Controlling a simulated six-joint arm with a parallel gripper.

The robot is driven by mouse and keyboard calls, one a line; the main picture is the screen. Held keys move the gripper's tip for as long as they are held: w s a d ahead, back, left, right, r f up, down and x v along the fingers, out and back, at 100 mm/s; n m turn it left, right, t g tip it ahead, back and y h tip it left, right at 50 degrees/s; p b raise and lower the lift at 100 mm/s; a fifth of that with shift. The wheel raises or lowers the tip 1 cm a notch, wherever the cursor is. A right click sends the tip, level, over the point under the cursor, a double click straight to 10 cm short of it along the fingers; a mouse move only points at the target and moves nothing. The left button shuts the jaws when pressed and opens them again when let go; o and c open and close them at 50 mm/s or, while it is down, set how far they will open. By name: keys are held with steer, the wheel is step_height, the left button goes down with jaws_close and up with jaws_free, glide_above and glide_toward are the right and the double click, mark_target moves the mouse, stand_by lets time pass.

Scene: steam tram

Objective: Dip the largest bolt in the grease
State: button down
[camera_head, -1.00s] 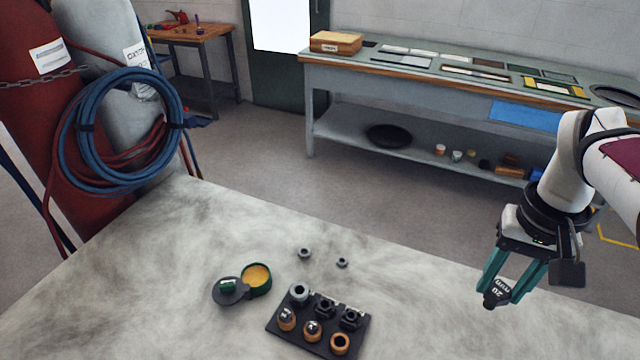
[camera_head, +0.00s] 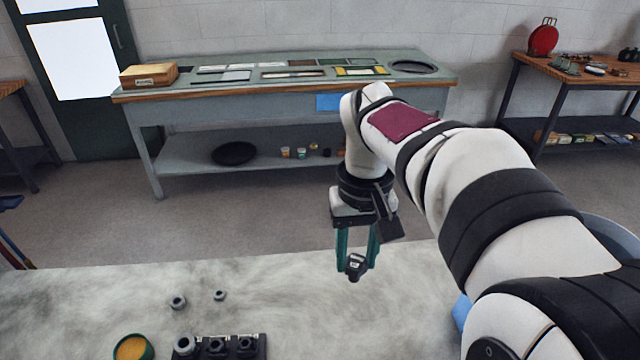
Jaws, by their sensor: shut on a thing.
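My gripper (camera_head: 356,252) has teal fingers and is shut on a dark bolt (camera_head: 355,266) with a white marking, held above the far right part of the pale table. The bolt's lower end points down and its size is hard to judge. The grease tin (camera_head: 133,347), green with yellow-orange grease inside, is at the bottom left, cut by the frame edge. My gripper is well to its right and apart from it. Two small grey pieces, perhaps bolts or nuts (camera_head: 177,302) (camera_head: 220,295), lie loose on the table.
A black rack (camera_head: 261,345) holding several dark and grey pieces stands right of the tin, partly out of frame. The pale table (camera_head: 300,290) is clear between the rack and my gripper. A grey workbench (camera_head: 150,125) stands behind, across the floor.

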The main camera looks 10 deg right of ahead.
steer(key=shift+w, duration=0.1)
steer(key=w+a+f+n, duration=0.25)
steer(key=w+a, duration=0.25)
steer(key=a, duration=0.6)
steer(key=w+a+f+n, duration=0.2)
steer(key=w+a+f, duration=0.3)
steer(key=a, duration=0.7)
steer(key=s+a+f+n, duration=0.1)
steer(key=s+a+f, duration=0.1)
steer(key=a, duration=0.5)
steer(key=s+a+f+n, duration=0.2)
steer(key=s+a+f, duration=0.1)
steer(key=a+f, duration=0.2)
steer(key=s+a+f+n, duration=0.1)
steer(key=s+a+f, duration=0.2)
steer(key=a, duration=0.7)
steer(key=shift+f+n, duration=0.25)
steer(key=shift+f, duration=0.35)
steer(key=shift+s+f, duration=0.1)
steer(key=shift+f, duration=1.35)
steer(key=shift+f, duration=0.65)
steer(key=shift+d, duration=0.1)
